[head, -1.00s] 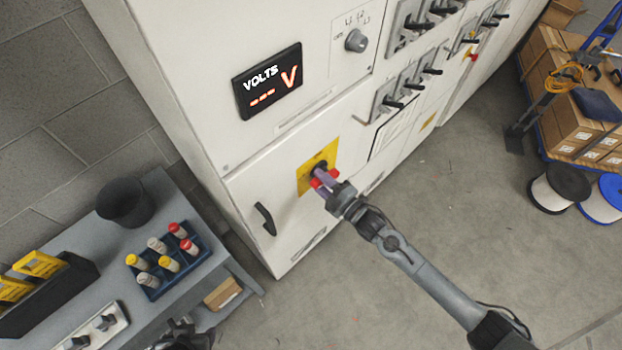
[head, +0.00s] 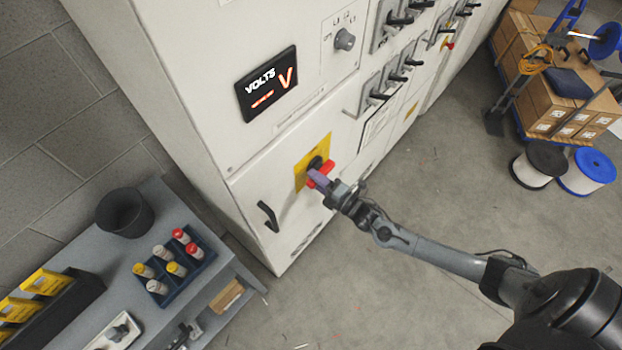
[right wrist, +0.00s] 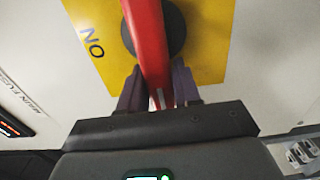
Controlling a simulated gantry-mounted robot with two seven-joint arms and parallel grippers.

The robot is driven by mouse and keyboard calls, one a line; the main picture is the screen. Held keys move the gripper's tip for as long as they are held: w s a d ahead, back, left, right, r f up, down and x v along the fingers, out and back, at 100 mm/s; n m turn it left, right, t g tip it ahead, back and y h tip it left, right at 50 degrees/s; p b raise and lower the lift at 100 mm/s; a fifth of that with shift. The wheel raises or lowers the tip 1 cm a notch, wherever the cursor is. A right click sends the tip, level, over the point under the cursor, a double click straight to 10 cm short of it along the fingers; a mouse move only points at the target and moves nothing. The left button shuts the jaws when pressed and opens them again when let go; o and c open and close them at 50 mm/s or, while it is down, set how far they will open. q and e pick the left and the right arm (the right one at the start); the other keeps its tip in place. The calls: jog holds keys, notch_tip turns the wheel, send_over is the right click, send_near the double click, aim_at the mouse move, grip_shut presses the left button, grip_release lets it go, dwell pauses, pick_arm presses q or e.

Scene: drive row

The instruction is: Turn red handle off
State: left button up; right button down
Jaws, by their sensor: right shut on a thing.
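The red handle (head: 325,169) sits on a round dark hub over a yellow plate (head: 301,178) on the pale cabinet's lower door. In the right wrist view the red handle (right wrist: 147,40) runs from the top edge down between my fingers, across the hub (right wrist: 176,28). The letters "ON" show upside down on the plate, left of the handle. My right gripper (head: 319,179) is shut on the handle, with one purple-grey finger on each side. A dark part at the bottom edge of the head view looks like my left gripper (head: 183,336); its jaws are unclear.
A black door handle (head: 268,216) is left of the plate. A volts display (head: 267,84) and a knob (head: 344,39) are above, with several black levers further right. A grey bench (head: 225,262) with a bin (head: 124,212) and a fuse tray (head: 188,273) stands left.

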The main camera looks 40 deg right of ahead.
jog(key=c, duration=0.9)
grip_release()
jog(key=shift+v, duration=5.45)
jog(key=shift+f, duration=0.1)
